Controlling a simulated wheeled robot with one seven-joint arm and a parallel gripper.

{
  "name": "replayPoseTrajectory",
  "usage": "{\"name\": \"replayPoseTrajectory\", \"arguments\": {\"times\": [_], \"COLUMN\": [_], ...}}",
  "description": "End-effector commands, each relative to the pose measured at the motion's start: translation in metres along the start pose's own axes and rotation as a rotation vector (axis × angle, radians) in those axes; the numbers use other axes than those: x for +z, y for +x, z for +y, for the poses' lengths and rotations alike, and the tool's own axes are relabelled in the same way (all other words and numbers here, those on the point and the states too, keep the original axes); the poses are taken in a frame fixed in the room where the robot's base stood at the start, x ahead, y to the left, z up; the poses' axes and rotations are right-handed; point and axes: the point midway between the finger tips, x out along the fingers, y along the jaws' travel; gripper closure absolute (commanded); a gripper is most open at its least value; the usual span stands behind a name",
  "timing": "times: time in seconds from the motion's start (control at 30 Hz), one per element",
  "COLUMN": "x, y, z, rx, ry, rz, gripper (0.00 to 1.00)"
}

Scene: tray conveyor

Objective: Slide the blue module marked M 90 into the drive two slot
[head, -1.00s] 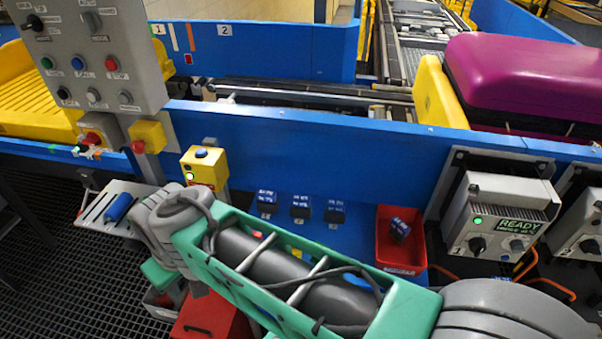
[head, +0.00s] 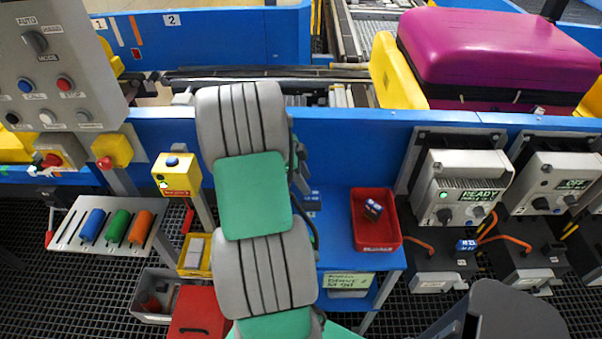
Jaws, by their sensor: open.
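One blue-topped module (head: 312,200) shows on the blue shelf (head: 337,235), partly behind my arm; its marking is too small to read. Another small dark and blue module (head: 373,209) lies tilted in a red bin (head: 391,240); I cannot read it either. A card (head: 349,281) below the shelf reads drive 2, M 90. Two grey drive units stand at the right: one lit READY (head: 463,187) and one showing OFF (head: 563,190). A blue-labelled module (head: 467,245) sits below the READY unit. My gripper is not visible; my arm covers the middle.
A grey control panel (head: 60,75) and a yellow button box (head: 178,176) stand at the left. A rack (head: 68,238) holds blue, green and orange cylinders. A red box (head: 201,312) and grey bin (head: 153,296) are on the floor. Orange cables hang under the drives.

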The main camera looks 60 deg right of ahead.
Motion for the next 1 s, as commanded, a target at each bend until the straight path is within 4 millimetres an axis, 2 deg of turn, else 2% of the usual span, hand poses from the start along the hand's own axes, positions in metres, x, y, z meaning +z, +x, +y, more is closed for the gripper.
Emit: {"name": "replayPoseTrajectory", "arguments": {"times": [0.2, 0.3, 0.43, 0.67, 1.0], "x": [-0.001, -0.001, 0.000, 0.001, 0.001], "y": [0.040, 0.054, 0.063, 0.064, 0.064], "z": [0.002, 0.001, 0.001, 0.001, 0.001], "rx": [0.005, 0.002, -0.001, -0.002, -0.001], "ry": [-0.002, -0.003, -0.003, -0.004, -0.005], "rz": [-0.001, -0.001, -0.002, -0.003, -0.003], "gripper": [0.55, 0.55, 0.55, 0.55, 0.83]}}
